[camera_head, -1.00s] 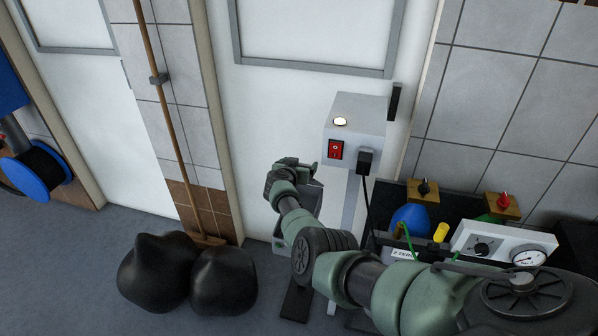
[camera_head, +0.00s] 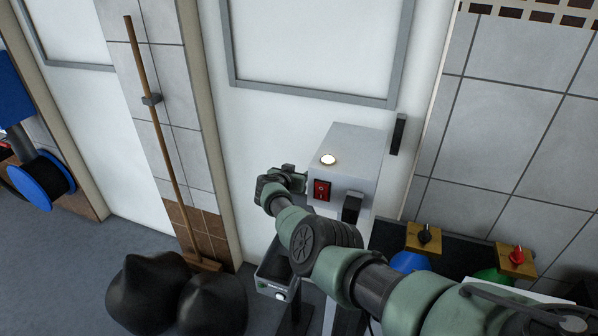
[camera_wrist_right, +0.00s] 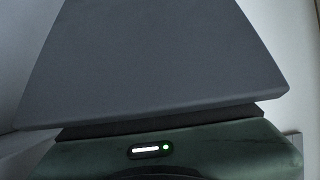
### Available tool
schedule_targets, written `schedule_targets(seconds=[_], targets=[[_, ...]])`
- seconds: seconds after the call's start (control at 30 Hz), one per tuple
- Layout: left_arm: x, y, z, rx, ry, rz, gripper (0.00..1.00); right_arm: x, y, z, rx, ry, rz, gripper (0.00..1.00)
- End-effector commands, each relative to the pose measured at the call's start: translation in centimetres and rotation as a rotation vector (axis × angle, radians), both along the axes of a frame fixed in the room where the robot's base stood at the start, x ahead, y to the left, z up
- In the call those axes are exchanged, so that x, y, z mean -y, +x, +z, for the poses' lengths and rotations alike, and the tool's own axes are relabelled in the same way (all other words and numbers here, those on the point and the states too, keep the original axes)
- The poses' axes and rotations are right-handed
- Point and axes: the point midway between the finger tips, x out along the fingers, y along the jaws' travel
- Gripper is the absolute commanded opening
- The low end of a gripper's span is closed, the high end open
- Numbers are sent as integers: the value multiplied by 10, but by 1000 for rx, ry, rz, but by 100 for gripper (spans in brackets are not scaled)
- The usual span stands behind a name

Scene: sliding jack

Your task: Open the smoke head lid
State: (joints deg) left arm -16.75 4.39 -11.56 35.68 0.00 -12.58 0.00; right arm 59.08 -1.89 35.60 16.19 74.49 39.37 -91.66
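A light grey box (camera_head: 345,160) on a post has a lit round button (camera_head: 328,160) on top and a red switch (camera_head: 321,190) on its front. A dark grey housing (camera_head: 268,283) with a small white round part sits lower, partly hidden by my right arm. My right gripper (camera_head: 283,178) is left of the box, in front of the white door; its finger gap is unclear. A flat dark grey panel (camera_wrist_right: 150,65) fills much of the right wrist view, close to the camera. I cannot tell for sure whether it is the lid. My left gripper is out of view.
Black rounded bags (camera_head: 180,295) lie on the floor at the lower left. A wooden pole (camera_head: 157,130) leans on the tiles. Equipment with a black knob (camera_head: 424,234) and a red knob (camera_head: 516,256) stands right of my arm.

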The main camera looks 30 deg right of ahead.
Motion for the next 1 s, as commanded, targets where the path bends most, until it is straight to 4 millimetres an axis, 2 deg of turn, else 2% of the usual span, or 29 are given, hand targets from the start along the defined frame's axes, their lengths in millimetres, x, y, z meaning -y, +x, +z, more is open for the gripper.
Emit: schedule_targets(seconds=[0.03, 0.1, 0.13, 0.33, 0.5, 0.77, 0.9, 1.0], targets=[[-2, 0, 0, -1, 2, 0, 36, 0, 0, 0, 1, 1, 0, 67], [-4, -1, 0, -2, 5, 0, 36, 0, 0, 1, 1, 0, 0, 87], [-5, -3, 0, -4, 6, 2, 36, 0, 0, 1, 2, -1, -1, 93], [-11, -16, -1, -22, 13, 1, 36, 1, 0, 2, 2, -2, -1, 93], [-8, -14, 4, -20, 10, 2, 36, -1, -1, 5, 2, -3, -1, 93], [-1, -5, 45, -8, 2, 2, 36, -19, -16, 21, 0, -2, 0, 93], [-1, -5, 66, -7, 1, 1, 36, -35, -29, 30, 3, 1, -1, 93], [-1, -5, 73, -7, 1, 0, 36, -44, -37, 32, 3, 0, 0, 93]])
